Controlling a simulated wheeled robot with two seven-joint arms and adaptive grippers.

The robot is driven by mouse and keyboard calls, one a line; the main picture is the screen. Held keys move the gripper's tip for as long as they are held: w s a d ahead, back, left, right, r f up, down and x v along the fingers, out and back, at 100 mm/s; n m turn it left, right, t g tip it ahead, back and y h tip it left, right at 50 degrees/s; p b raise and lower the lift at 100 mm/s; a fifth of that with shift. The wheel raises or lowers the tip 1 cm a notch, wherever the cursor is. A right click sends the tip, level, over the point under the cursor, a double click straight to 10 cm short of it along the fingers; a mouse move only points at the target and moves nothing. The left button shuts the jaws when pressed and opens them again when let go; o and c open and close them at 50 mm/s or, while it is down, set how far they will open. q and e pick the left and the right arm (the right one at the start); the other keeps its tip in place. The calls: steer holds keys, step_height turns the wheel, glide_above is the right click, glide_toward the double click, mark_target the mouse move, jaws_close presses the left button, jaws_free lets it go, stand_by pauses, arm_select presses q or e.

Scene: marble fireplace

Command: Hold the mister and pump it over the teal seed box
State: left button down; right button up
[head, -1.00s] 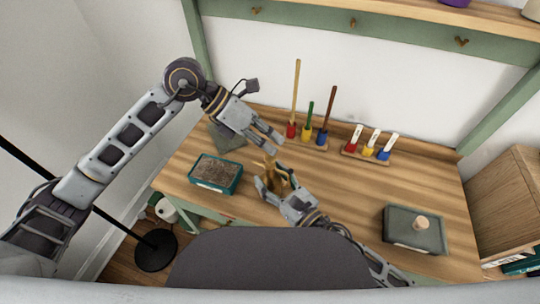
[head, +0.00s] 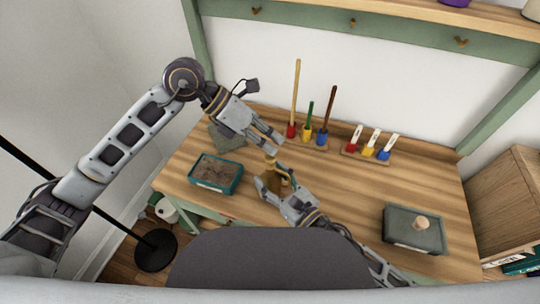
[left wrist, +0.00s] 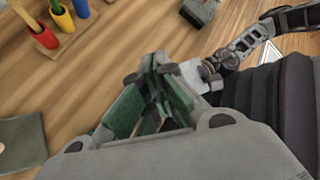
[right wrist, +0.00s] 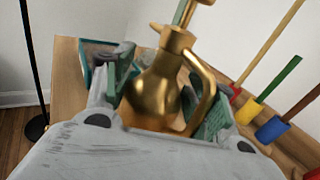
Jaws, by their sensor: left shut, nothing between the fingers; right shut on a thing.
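The brass mister (head: 271,172) is held upright by my right gripper (head: 275,184), whose fingers close around its round body. In the right wrist view the mister (right wrist: 155,98) shows its neck, curved handle and a knob at the top. My left gripper (head: 279,141) is shut and empty, just above and beside the mister's top; I cannot tell whether they touch. The fingers also show closed in the left wrist view (left wrist: 158,65). The teal seed box (head: 211,187), filled with brown soil, stands on the bench left of the mister, and is partly hidden in the right wrist view.
A grey lidded box (head: 414,240) is at right. The middle-right bench (head: 370,190) is clear.

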arm_select(q)
steer(key=shift+f, duration=1.35)
stand_by(1.9)
steer(key=shift+r, duration=1.35)
steer(key=shift+r, duration=0.1)
steer(key=shift+r, duration=2.45)
arm_select(e)
steer(key=o, duration=1.3)
steer(key=shift+s+d, duration=0.2)
